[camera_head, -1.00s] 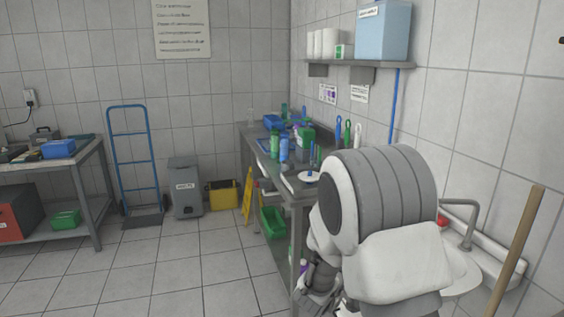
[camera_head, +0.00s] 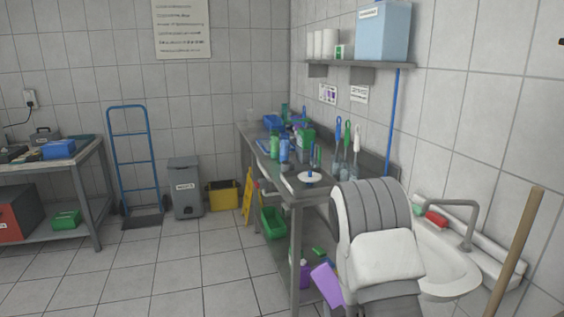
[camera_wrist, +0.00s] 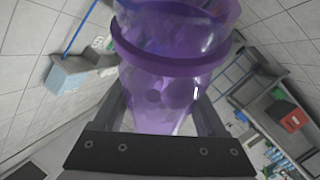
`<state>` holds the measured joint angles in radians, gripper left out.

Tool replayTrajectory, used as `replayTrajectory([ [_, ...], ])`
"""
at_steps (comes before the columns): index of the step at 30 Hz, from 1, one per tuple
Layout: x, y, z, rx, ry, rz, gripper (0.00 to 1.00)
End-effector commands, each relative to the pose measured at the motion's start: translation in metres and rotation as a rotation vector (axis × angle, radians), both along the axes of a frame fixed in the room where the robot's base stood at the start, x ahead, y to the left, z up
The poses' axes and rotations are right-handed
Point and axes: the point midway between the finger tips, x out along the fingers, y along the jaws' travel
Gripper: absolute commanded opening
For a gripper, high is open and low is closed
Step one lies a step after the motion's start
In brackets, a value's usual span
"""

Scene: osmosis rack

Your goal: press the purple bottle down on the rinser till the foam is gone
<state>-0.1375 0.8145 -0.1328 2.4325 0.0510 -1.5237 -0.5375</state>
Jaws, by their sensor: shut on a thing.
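The purple bottle (camera_head: 327,283) is tilted beside my arm, low in front of the counter's near end, in the head view. In the wrist view the see-through purple bottle (camera_wrist: 165,55) fills the space between my fingers, with a wide rim toward the top. My gripper (camera_wrist: 163,105) is shut on it; in the head view my arm hides the fingers. Pale blotches show inside the bottle, but I cannot tell whether they are foam. What looks like the rinser, a white disc with a blue centre (camera_head: 311,177), sits on the counter's near end, above and apart from the bottle.
The steel counter (camera_head: 285,188) holds green and blue bottles (camera_head: 284,148) and upright brushes (camera_head: 346,135) along the wall. A white sink with a grey tap (camera_head: 465,222) is at right. A wooden pole (camera_head: 514,252) stands in front.

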Motion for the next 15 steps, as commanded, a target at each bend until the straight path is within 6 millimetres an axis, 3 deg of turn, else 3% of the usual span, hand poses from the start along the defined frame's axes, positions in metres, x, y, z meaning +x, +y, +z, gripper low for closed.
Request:
replayTrajectory([
  [6,-0.0039,0.0007,-0.0095,0.166,-0.011,0.018,0.09],
  [15,-0.0037,0.0021,-0.0058,0.499,-0.023,0.019,0.09],
])
